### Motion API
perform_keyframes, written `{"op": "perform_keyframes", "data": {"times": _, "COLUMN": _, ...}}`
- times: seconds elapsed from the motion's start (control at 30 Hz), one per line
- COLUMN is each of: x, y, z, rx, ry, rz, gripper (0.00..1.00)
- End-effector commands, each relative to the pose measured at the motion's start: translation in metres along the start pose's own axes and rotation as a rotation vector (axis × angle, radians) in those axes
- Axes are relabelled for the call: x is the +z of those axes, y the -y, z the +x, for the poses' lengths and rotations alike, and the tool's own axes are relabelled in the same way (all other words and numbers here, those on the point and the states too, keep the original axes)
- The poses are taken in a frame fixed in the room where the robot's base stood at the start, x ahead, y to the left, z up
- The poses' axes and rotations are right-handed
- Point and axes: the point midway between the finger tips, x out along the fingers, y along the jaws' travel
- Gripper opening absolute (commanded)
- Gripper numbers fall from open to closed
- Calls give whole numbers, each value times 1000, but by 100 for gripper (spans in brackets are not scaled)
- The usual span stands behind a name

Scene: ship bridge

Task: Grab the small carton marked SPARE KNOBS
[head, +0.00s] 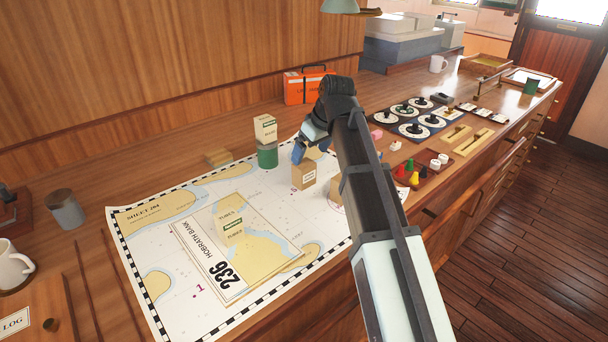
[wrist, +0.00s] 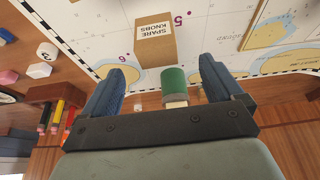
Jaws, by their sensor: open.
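The small tan carton marked SPARE KNOBS (wrist: 154,50) shows in the wrist view at top centre, its white label readable. It sits on the chart, beyond my fingertips and not between them. In the head view, a tan carton (head: 303,187) with a pale label stands upright just below my gripper (head: 300,151); it appears to be the same one, though its label is too small to read there. My gripper also shows in the wrist view (wrist: 163,70), its two blue fingers spread and empty.
A green cylinder (head: 267,156) with another carton (head: 265,129) on top stands left of my gripper. An orange case (head: 304,88) stands behind. Dials (head: 411,129) and a tray of coloured pieces (head: 425,174) are right of my arm.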

Motion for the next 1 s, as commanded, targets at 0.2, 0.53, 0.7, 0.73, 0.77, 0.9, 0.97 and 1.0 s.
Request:
{"op": "perform_keyframes", "data": {"times": 0.2, "x": 0, "y": 0, "z": 25, "rx": 0, "ry": 1, "rz": 0, "gripper": 94}}
{"op": "perform_keyframes", "data": {"times": 0.53, "x": -1, "y": -1, "z": 37, "rx": 0, "ry": 1, "rz": 1, "gripper": 94}}
{"op": "perform_keyframes", "data": {"times": 0.7, "x": -4, "y": -4, "z": 54, "rx": -1, "ry": 2, "rz": 1, "gripper": 94}}
{"op": "perform_keyframes", "data": {"times": 0.73, "x": -5, "y": -4, "z": 58, "rx": -1, "ry": 2, "rz": 1, "gripper": 94}}
{"op": "perform_keyframes", "data": {"times": 0.77, "x": -5, "y": -5, "z": 62, "rx": -1, "ry": 2, "rz": 1, "gripper": 94}}
{"op": "perform_keyframes", "data": {"times": 0.9, "x": -5, "y": -5, "z": 78, "rx": 0, "ry": 2, "rz": 1, "gripper": 94}}
{"op": "perform_keyframes", "data": {"times": 0.97, "x": -5, "y": -5, "z": 81, "rx": 0, "ry": 1, "rz": 1, "gripper": 94}}
{"op": "perform_keyframes", "data": {"times": 1.0, "x": -5, "y": -5, "z": 82, "rx": 0, "ry": 1, "rz": 1, "gripper": 94}}
